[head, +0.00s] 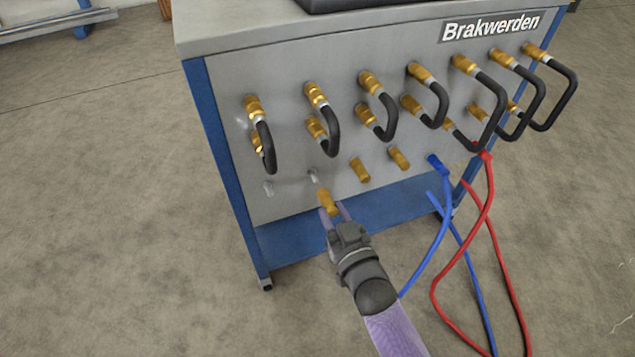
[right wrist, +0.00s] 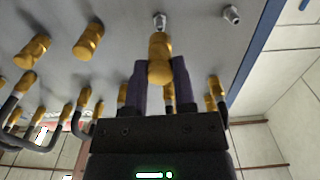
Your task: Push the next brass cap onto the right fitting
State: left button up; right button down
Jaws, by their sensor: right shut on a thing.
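My right gripper (head: 336,213) is shut on a brass cap (head: 326,200) and holds it in front of the panel, just below a bare silver fitting (head: 313,176). In the right wrist view the cap (right wrist: 159,58) sits between the two fingers, its far end close to the silver fitting (right wrist: 160,20). I cannot tell whether cap and fitting touch. A second bare fitting (head: 268,188) is at the left end of the low row. Two brass caps (head: 360,170) (head: 400,158) sit on the panel to the right. My left gripper is not in view.
The grey panel (head: 230,130) carries brass couplings with black hose loops (head: 335,130) above the low row. Blue (head: 440,220) and red (head: 488,200) hoses hang at the right. A blue shelf (head: 290,240) lies below the panel. The floor at left is clear.

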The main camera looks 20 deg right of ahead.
jog(key=s+p, duration=0.2)
jog(key=s, duration=0.3)
jog(key=shift+d+r, duration=0.1)
jog(key=shift+s+p, duration=0.3)
jog(key=shift+s, duration=0.2)
